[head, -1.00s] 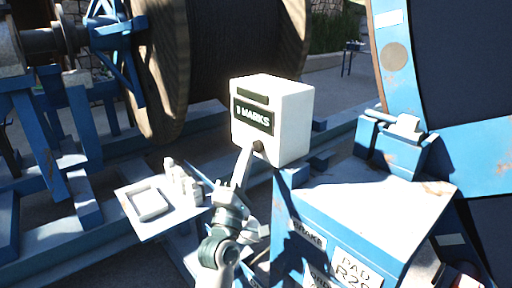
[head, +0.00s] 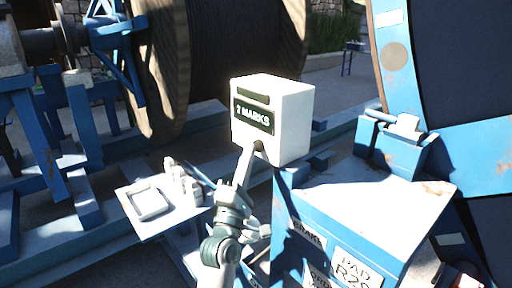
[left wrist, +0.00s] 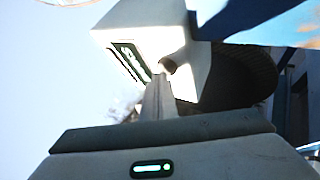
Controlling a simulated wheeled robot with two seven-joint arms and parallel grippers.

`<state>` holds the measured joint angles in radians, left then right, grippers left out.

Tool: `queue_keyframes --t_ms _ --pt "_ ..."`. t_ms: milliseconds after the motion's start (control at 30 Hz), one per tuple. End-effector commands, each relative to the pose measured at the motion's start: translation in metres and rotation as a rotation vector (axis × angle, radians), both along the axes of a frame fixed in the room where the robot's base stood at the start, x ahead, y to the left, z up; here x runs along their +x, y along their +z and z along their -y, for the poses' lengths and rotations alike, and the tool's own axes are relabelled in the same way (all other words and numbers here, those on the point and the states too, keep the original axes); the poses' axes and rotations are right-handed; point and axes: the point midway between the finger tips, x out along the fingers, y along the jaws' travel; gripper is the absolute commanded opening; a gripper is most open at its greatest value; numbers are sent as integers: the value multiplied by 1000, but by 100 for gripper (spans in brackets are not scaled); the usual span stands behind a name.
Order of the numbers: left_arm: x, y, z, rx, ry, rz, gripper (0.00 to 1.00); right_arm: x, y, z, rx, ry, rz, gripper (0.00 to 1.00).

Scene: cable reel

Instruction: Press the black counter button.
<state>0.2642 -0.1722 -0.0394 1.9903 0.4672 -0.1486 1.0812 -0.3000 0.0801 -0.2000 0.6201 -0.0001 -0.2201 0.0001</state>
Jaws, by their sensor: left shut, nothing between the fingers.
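The white counter box (head: 285,118) stands on the blue machine housing in the head view. Its dark display (head: 253,116) reads "2 MARKS". The black button is low on the front face, mostly hidden behind the tip of my left gripper (head: 256,150). My left gripper is shut and empty, its fingertips at the button. The left wrist view shows the box (left wrist: 150,28) with the shut fingertips (left wrist: 160,80) close to a dark spot on its front, the button (left wrist: 169,65). I cannot tell whether tip and button touch. My right gripper is not in view.
A blue housing (head: 385,200) with labels lies below and right of the box. A small white tray table (head: 185,222) with several white pieces stands left of my arm. A large cable reel (head: 230,50) is behind.

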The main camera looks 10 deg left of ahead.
Motion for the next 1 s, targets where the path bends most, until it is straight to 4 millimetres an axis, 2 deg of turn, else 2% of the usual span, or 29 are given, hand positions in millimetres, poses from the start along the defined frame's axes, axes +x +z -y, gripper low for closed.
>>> queue_keyframes --t_ms 1000 --pt "7 5 7 -10 -2 6 0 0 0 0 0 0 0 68"
